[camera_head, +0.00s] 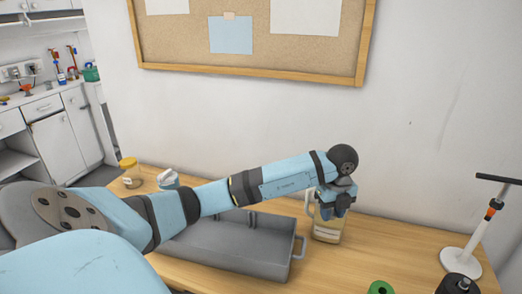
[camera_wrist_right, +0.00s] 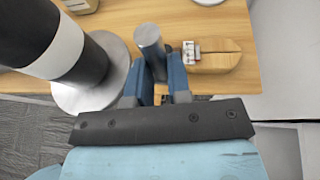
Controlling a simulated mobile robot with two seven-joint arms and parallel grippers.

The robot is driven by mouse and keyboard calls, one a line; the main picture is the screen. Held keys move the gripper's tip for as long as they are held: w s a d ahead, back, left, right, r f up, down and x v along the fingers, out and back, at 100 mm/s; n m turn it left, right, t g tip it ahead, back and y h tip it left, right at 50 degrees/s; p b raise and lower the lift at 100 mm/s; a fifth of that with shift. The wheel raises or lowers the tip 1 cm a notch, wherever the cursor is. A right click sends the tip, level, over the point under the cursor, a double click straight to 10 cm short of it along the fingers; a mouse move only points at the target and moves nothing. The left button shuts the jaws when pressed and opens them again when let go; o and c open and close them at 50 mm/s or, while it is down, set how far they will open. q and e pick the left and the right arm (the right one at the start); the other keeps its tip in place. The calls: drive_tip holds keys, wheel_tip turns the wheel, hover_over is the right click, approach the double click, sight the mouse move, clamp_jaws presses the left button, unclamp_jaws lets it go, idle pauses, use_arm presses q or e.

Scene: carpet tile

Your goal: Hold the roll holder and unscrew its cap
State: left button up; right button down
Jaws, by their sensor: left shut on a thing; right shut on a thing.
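My left gripper (camera_head: 337,198) is at the upper part of a pale yellow jug (camera_head: 327,232) with a handle and label, and is shut on it. It hides the jug's top. In the right wrist view, my right gripper (camera_wrist_right: 156,88) has its blue fingers shut on a grey cylinder (camera_wrist_right: 150,40) with a flat round end. Beside it stands a thick dark and white column (camera_wrist_right: 68,42) on a round, pale grey base (camera_wrist_right: 88,97). I cannot tell surely which of these is the roll holder or its cap. My right gripper is outside the head view.
A grey tray (camera_head: 240,262) lies left of the jug. A T-topped stand (camera_head: 480,230) and a dark knobbed object (camera_head: 458,284) are at the right, near a green ring (camera_head: 381,288). A yellow-lidded jar (camera_head: 130,172) stands far left. A small red-white box (camera_wrist_right: 190,52) is near my right gripper.

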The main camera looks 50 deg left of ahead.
sight(320, 262)
use_arm(q)
drive_tip(key=n, duration=0.2)
drive_tip(key=shift+w+a+f+n, duration=0.1)
drive_tip(key=shift+a+f+n, duration=0.2)
drive_tip(key=shift+a, duration=0.1)
wheel_tip(320, 262, down, 20)
drive_tip(key=shift+r, duration=0.1)
drive_tip(key=shift+f, duration=0.25)
drive_tip(key=o, duration=0.9)
drive_tip(key=shift+o, duration=0.6)
drive_tip(key=shift+f, duration=0.1)
